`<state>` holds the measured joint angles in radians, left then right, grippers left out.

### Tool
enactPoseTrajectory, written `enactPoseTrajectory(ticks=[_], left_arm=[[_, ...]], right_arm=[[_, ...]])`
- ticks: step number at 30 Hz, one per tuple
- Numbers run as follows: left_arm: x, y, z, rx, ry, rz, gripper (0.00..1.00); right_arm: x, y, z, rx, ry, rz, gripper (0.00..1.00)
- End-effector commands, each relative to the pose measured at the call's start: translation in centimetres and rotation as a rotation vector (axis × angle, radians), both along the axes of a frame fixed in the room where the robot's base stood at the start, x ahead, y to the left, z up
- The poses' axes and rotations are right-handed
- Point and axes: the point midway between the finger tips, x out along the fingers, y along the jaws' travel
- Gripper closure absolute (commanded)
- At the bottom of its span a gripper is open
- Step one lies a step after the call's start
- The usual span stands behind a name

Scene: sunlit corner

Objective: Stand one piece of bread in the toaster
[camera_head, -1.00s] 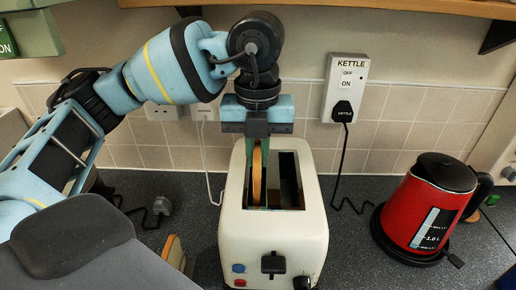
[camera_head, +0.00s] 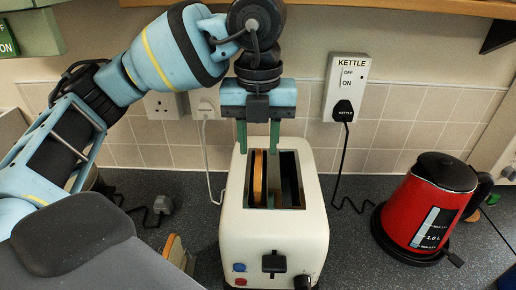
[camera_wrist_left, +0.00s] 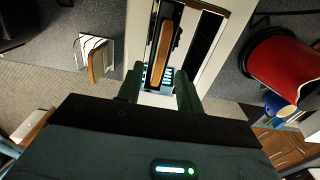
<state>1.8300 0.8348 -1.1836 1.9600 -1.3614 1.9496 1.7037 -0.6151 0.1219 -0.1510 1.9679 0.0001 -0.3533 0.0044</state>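The white toaster (camera_head: 272,232) stands on the counter with two long slots. A slice of bread (camera_head: 259,178) stands upright in its left slot, with its top edge showing; the right slot (camera_head: 289,180) looks empty. My left gripper (camera_head: 258,150) is above the toaster with its green fingers spread apart. In the left wrist view the bread (camera_wrist_left: 160,52) stands in the slot beyond the open fingers (camera_wrist_left: 160,88), apart from them. More bread slices (camera_wrist_left: 96,58) stand beside the toaster; they show partly in the head view (camera_head: 175,251). My right gripper is not in view.
A red kettle (camera_head: 428,208) stands on the right of the counter. Sockets and the kettle switch (camera_head: 346,88) are on the tiled wall behind. A shelf edge (camera_head: 400,6) runs above. A black cord and plug (camera_head: 160,206) lie left of the toaster.

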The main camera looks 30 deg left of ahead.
Motion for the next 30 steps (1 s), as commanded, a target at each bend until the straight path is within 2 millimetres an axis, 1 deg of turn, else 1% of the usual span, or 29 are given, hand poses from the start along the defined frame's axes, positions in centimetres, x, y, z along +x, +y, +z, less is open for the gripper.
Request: enactPoseTrajectory(ticks=[1, 3, 6, 9, 14, 30], left_arm=[[0.0, 0.0, 1.1, -0.001, -0.005, 0.001, 0.64], [0.0, 0.0, 2.2, -0.001, -0.004, 0.001, 0.64], [0.0, 0.0, 3.7, 0.001, -0.005, 0.001, 0.64], [0.0, 0.0, 4.7, 0.000, -0.004, 0.000, 0.64], [0.0, 0.0, 5.3, 0.001, -0.002, 0.000, 0.64], [0.0, 0.0, 5.2, 0.001, 0.001, 0.000, 0.64]], right_arm=[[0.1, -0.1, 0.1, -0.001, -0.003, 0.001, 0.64], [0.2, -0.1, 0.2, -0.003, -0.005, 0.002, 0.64], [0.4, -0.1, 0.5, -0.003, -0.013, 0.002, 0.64], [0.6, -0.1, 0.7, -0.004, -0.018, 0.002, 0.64], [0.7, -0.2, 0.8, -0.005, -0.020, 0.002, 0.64], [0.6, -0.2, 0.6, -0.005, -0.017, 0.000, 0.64]])
